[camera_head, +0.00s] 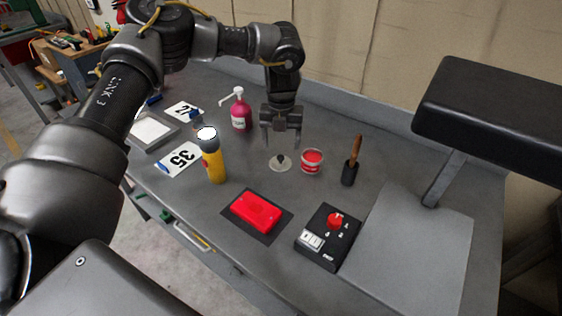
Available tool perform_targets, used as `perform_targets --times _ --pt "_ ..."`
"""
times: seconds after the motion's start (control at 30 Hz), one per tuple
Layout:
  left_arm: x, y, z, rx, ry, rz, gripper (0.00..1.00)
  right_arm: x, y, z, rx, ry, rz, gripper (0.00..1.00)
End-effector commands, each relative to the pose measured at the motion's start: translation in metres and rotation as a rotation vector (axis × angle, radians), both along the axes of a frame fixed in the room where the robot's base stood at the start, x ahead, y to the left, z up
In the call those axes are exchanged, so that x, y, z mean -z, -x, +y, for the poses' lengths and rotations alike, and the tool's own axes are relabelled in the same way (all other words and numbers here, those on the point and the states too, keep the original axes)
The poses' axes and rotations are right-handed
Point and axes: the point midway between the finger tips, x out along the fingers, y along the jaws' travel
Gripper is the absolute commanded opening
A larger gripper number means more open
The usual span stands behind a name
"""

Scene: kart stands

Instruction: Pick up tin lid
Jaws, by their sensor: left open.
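The tin lid (274,165) is a small pale disc with a dark knob on top. It lies flat on the grey workbench (290,188), just left of an open red tin (312,160). My left gripper (281,142) points down right above the lid, its two fingers spread with nothing between them. The fingertips look a little above the lid's knob, apart from it. My right gripper does not show.
A red box on a dark mat (256,210) and a black switch box (327,239) lie in front.

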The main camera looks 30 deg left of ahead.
Motion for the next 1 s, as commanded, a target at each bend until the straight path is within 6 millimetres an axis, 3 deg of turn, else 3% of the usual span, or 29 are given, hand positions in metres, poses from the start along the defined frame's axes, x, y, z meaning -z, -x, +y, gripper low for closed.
perform_targets --times 0.33,0.5,0.7,0.93,1.0 --pt "0.017 0.000 -0.001 0.002 0.000 0.001 0.71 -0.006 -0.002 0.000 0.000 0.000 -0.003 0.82" --pt "0.040 0.001 0.001 0.003 -0.001 0.004 0.71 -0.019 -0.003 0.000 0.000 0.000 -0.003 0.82" --pt "0.062 0.001 0.001 0.003 0.000 0.000 0.71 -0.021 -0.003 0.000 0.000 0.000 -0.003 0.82" --pt "0.064 0.001 0.001 0.002 0.000 0.000 0.71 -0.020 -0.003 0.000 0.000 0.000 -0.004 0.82" --pt "0.064 0.001 0.001 0.002 0.000 0.000 0.63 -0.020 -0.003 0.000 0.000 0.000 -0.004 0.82"
